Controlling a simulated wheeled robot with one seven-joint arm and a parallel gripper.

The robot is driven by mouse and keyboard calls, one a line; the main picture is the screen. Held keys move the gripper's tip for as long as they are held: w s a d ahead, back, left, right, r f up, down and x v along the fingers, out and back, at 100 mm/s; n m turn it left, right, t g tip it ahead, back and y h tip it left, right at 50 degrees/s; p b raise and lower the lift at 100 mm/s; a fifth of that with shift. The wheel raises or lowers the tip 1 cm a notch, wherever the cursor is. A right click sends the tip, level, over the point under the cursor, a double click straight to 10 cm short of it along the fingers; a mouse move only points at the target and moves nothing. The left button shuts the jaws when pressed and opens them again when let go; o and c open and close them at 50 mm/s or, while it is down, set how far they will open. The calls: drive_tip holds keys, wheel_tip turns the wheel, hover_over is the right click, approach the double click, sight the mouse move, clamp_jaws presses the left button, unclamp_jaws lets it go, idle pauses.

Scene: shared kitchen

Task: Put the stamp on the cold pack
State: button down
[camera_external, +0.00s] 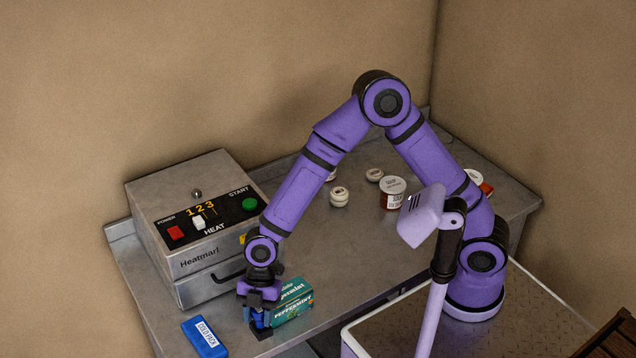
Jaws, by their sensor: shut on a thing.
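The cold pack (205,338) is a flat blue block with a white label, lying near the table's front left edge. My gripper (258,312) points down at the front of the table, to the right of the cold pack and apart from it. It is shut on a small dark blue and black thing, which looks like the stamp (259,322). The fingers hide part of the stamp, and I cannot tell whether its base touches the table.
A green peppermint box (293,301) stands just right of my gripper. A grey Heatmart heater (196,225) with a handled front stands behind the cold pack. Several jars, including a labelled one (393,192), stand farther back. The table's middle (330,245) is clear.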

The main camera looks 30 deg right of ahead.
drive_tip(key=shift+w+a+f, duration=0.15)
drive_tip(key=shift+a+f, duration=0.15)
drive_tip(key=shift+w+a+f, duration=0.8)
drive_tip(key=shift+w+a, duration=0.9)
drive_tip(key=shift+a, duration=0.2)
drive_tip(key=shift+w+a+f, duration=0.85)
drive_tip(key=shift+w+a, duration=0.8)
drive_tip(key=shift+a, duration=0.3)
drive_tip(key=shift+w+a+f, duration=0.8)
drive_tip(key=shift+w+a, duration=0.9)
drive_tip(key=shift+a, duration=0.2)
drive_tip(key=shift+f, duration=0.15)
drive_tip(key=c, duration=0.7)
unclamp_jaws()
drive_tip(key=v, duration=1.2)
drive_tip(key=shift+r, duration=0.2)
